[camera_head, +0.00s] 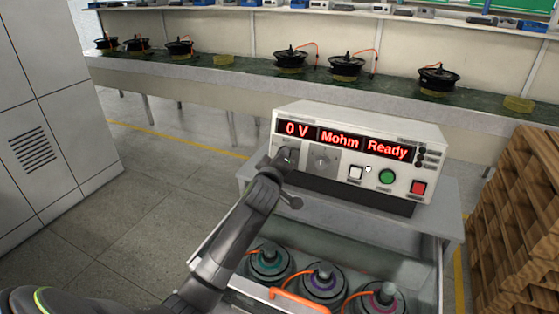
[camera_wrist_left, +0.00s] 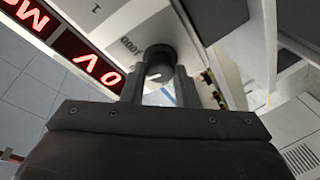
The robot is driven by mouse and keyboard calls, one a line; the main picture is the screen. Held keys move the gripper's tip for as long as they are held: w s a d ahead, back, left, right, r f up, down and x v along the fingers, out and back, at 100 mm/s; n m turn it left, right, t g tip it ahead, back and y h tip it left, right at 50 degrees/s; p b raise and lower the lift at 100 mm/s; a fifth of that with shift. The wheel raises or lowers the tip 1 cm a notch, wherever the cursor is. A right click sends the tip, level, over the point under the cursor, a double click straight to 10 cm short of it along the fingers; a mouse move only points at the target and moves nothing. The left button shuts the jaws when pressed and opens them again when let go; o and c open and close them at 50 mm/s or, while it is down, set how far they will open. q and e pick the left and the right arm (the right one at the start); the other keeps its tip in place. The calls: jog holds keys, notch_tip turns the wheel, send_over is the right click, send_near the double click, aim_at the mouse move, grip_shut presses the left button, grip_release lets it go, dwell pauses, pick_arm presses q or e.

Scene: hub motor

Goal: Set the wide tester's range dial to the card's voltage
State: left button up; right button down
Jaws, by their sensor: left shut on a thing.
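The wide tester (camera_head: 347,156) is a white box on a grey stand. Its red display (camera_head: 340,140) reads "0 V", "Mohm" and "Ready". My left gripper (camera_head: 288,160) is at the left dial, below the "0 V" readout. In the left wrist view my left gripper (camera_wrist_left: 160,85) has its two fingers on either side of the dark round range dial (camera_wrist_left: 158,62), shut on it. Printed scale marks, including one like "1000", show around the dial. A second dial (camera_head: 322,158) is to its right, uncovered. No voltage card can be made out. My right gripper is not in view.
White, green (camera_head: 387,177) and red (camera_head: 418,187) buttons are on the tester's right side. Below, an open bin (camera_head: 425,270) holds several motors with orange cables. A wooden pallet stack (camera_head: 520,210) stands right. A bench (camera_head: 210,75) with motors runs behind.

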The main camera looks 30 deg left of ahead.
pick_arm(q)
jog(key=shift+n, duration=0.9)
jog(key=shift+g, duration=0.4)
jog(key=o, duration=1)
jog(key=shift+c, duration=0.2)
jog(key=b+v, duration=0.2)
jog(key=v, duration=1.5)
jog(key=shift+b, duration=0.3)
jog(key=shift+s+d+f, duration=0.15)
